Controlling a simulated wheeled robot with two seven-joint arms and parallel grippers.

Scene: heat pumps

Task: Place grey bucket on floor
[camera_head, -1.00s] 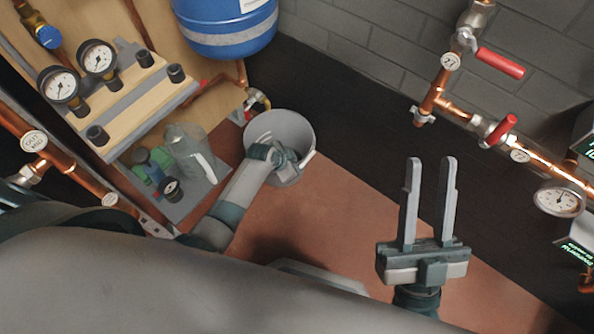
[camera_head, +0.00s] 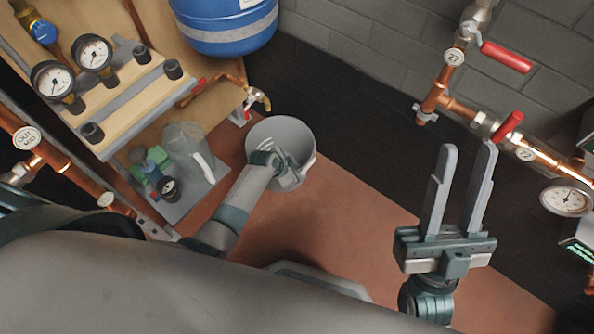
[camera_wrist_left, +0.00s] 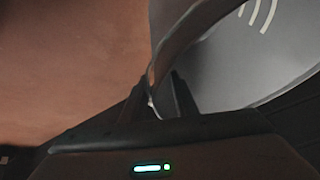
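The grey bucket (camera_head: 268,128) is upright below the brass tap in the head view, mouth facing up. I cannot tell whether its base touches the floor (camera_head: 330,235). My left gripper (camera_head: 286,172) is at the bucket's near side, overlapping its mouth. In the left wrist view the bucket (camera_wrist_left: 235,50) fills the upper right, and a curved grey strip of it, handle or rim, runs down between the fingers of my left gripper (camera_wrist_left: 156,92), which look closed on it. My right gripper (camera_head: 468,150) is open and empty, fingers pointing up in the picture.
A brass tap (camera_head: 260,98) is just above the bucket. A wooden panel with gauges (camera_head: 93,53) and a grey shelf with a clear jug (camera_head: 187,150) stand left. A blue tank (camera_head: 225,28) hangs above. Copper pipes with red valve handles (camera_head: 506,57) are right. Reddish floor right of the bucket is clear.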

